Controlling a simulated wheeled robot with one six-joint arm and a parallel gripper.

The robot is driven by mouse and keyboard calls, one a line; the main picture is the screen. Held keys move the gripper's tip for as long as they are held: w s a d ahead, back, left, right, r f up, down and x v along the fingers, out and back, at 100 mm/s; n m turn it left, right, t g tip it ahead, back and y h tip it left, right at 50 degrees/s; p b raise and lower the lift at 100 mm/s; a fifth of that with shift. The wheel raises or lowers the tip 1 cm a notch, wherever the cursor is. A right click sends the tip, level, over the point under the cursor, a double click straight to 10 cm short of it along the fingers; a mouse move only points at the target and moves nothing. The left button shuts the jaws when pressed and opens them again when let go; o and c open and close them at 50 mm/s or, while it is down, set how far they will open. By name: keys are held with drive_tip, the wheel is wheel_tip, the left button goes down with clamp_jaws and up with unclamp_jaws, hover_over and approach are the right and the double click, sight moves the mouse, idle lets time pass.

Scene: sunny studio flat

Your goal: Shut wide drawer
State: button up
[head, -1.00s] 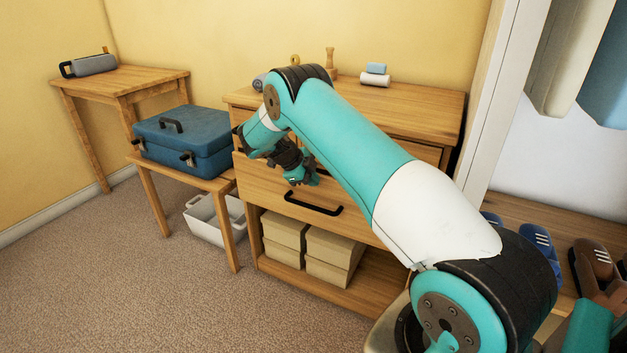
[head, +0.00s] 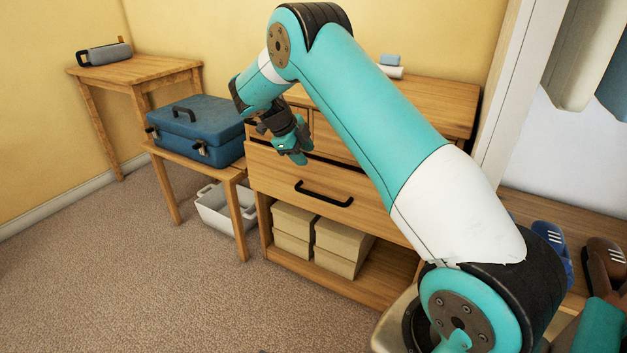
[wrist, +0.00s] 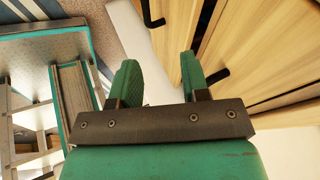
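The wide drawer (head: 280,182) is the broad wooden front with a black bar handle (head: 323,195), below the small drawers of the wooden dresser (head: 440,98). A dark gap shows along its top edge, so it seems to stand slightly out; how far I cannot tell. My gripper (head: 298,156) hangs near the drawer's upper edge, above and left of the handle; contact cannot be told. In the wrist view my gripper (wrist: 158,82) has its two green fingers apart with nothing between them. Wooden fronts (wrist: 262,50) with black handles lie to its right. My arm hides part of the dresser.
A blue case (head: 205,130) sits on a low wooden table left of the dresser, close to my gripper. A white basket (head: 222,208) stands below it. Tan boxes (head: 340,240) fill the shelf under the drawer. Shoes (head: 553,245) are at right. Carpet in front is clear.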

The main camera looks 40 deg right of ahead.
drive_tip(key=s+d+t+y, duration=0.1)
drive_tip(key=d+y, duration=0.1)
drive_tip(key=d, duration=0.1)
drive_tip(key=m+t+y+b, duration=0.1)
drive_tip(key=y+b, duration=0.1)
drive_tip(key=b, duration=0.2)
approach(321, 196)
drive_tip(key=f, duration=0.3)
drive_tip(key=d+f, duration=0.1)
drive_tip(key=f, duration=0.4)
drive_tip(key=shift+w+d+f, duration=0.15)
drive_tip(key=shift+d+f, duration=0.15)
drive_tip(key=shift+f, duration=0.05)
clamp_jaws()
